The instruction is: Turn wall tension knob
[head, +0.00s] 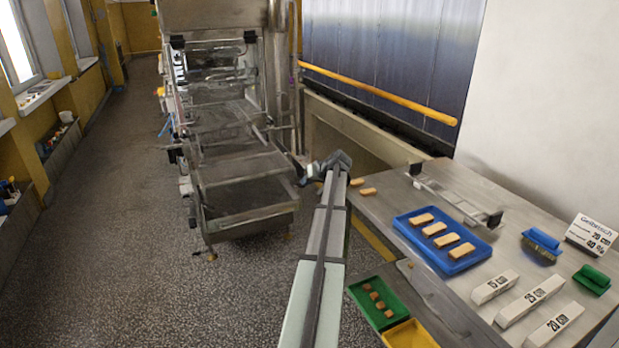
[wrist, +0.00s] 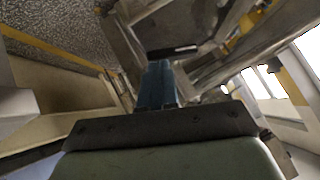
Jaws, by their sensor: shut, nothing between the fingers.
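I cannot make out a wall tension knob for certain in either view. The steel machine (head: 245,165) with its mesh shelves stands left of my arm in the head view. My gripper (head: 303,174) is at the far end of my arm, turned left beside the machine's lower right side. I cannot tell whether it touches the machine. In the wrist view my gripper's blue-grey fingers (wrist: 161,75) are together with nothing held. A dark bar (wrist: 172,51) shows just past their tips, among blurred steel parts.
The steel table at right holds a blue tray (head: 408,228) of bars, a green tray (head: 360,290), a yellow tray (head: 410,333), white labelled blocks (head: 530,300), a blue brush (head: 541,245) and a steel rail frame (head: 440,193). The speckled floor (head: 130,200) at left is clear.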

